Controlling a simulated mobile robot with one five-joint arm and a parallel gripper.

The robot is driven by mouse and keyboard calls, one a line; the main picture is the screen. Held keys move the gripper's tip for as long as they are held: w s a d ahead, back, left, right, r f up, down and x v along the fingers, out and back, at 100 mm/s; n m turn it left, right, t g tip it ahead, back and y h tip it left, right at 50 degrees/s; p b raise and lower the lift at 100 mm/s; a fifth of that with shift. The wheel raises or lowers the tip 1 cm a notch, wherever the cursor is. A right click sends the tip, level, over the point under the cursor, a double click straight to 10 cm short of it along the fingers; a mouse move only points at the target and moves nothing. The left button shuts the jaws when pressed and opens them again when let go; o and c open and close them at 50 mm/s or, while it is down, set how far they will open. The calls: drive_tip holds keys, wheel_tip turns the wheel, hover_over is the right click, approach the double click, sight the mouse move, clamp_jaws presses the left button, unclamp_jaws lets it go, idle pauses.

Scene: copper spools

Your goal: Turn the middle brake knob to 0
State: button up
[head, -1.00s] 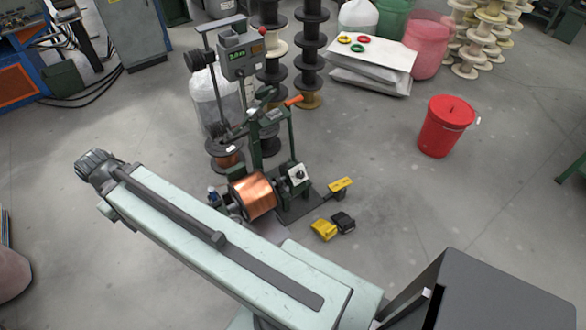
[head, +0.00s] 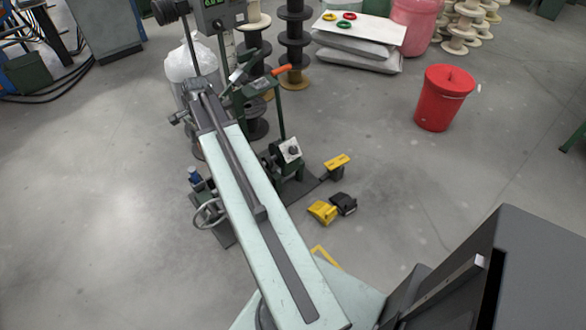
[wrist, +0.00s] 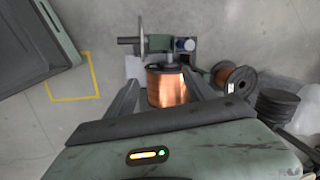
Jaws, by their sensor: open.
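A square white dial plate with a dark knob (head: 291,150) shows on the green winding machine in the head view, just right of my arm. I cannot tell whether it is the middle brake knob, and its setting is too small to read. My gripper (wrist: 161,78) is open and empty in the wrist view, one finger on either side of the picture of a copper spool (wrist: 168,90). The spool is beyond the fingers, on the machine. My arm hides that spool in the head view. No knob with a readable scale shows in the wrist view.
An orange-tipped lever (head: 281,69) rises on the machine. A handwheel (head: 208,213) is left of my arm. Yellow and black pedals (head: 322,211) lie on the floor at the right. A red bucket (head: 444,100) stands farther right. Another copper spool (wrist: 232,80) lies nearby.

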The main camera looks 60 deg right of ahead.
drive_tip(key=s+d+f+m+t+b, duration=0.1)
drive_tip(key=s+d+f+m+b, duration=0.2)
drive_tip(key=d+f+m+b, duration=0.6)
drive_tip(key=s+d+f+m+b, duration=0.35)
drive_tip(key=d+f, duration=0.35)
drive_tip(key=d, duration=0.7)
drive_tip(key=m+t+h+b, duration=0.1)
drive_tip(key=m+h+b, duration=0.1)
drive_tip(key=m+b, duration=0.6)
approach(294, 149)
drive_tip(key=f, duration=0.2)
drive_tip(key=b+x, duration=0.4)
drive_tip(key=x, duration=0.1)
drive_tip(key=b+x, duration=0.3)
drive_tip(key=shift+w+d, duration=0.15)
drive_tip(key=shift+w, duration=0.2)
drive_tip(key=shift+r, duration=0.2)
drive_tip(key=c, duration=1.3)
drive_tip(key=shift+c, duration=0.2)
